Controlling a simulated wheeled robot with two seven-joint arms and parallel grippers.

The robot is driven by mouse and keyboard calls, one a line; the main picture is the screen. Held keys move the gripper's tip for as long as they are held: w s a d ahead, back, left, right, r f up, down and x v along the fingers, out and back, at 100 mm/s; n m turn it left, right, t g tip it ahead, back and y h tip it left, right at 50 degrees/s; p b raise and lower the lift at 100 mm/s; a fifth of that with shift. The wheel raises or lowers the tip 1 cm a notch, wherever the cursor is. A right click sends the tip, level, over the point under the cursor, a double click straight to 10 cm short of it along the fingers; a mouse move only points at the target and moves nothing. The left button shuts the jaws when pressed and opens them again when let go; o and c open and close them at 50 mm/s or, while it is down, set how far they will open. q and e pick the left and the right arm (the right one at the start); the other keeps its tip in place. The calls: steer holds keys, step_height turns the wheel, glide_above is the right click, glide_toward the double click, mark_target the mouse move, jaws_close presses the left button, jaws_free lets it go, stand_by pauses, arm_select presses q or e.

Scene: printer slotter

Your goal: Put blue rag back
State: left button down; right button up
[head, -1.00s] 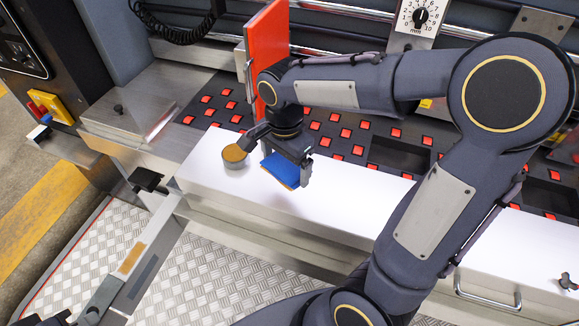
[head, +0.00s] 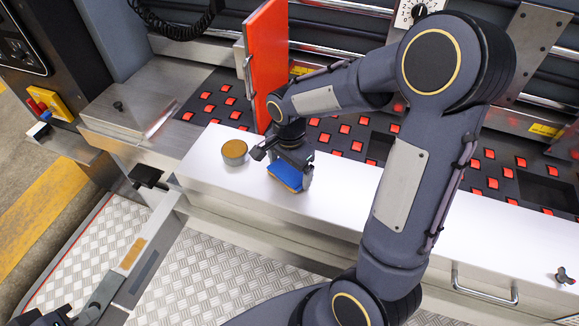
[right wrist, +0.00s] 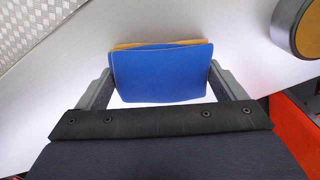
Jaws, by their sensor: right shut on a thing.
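The blue rag (head: 285,176), a folded pad with an orange-yellow layer along one edge, is in my right gripper (head: 284,166) over the white ledge (head: 350,205). In the right wrist view the rag (right wrist: 160,75) spans between the two fingers, its blue face toward the camera. I cannot tell whether its lower edge touches the ledge. A round grey tin (head: 234,152) with an orange-brown top stands on the ledge just left of the right gripper. My left gripper (head: 62,317) shows only partly at the bottom left edge; its jaws are not clear.
An orange-red panel (head: 266,62) stands upright behind the right gripper. A dark bed with red squares (head: 345,129) lies behind the ledge. A metal plate (head: 125,115) is at the left.

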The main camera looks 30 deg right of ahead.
mark_target(289, 170)
steer(key=o, duration=0.7)
step_height(289, 170, up, 11)
steer(key=shift+s+a+f+n+t+y, duration=0.1)
steer(key=shift+s+a+n+t+y, duration=0.7)
steer(key=shift+s+n, duration=1.7)
steer(key=shift+s+a+n+t+y, duration=0.5)
steer(key=shift+s+n+t, duration=0.9)
steer(key=shift+s, duration=1.75)
steer(key=shift+s+a+f+n+t+y, duration=0.1)
steer(key=shift+s+a+n+t+y, duration=0.55)
steer(key=shift+s+n, duration=2)
steer(key=shift+s, duration=0.15)
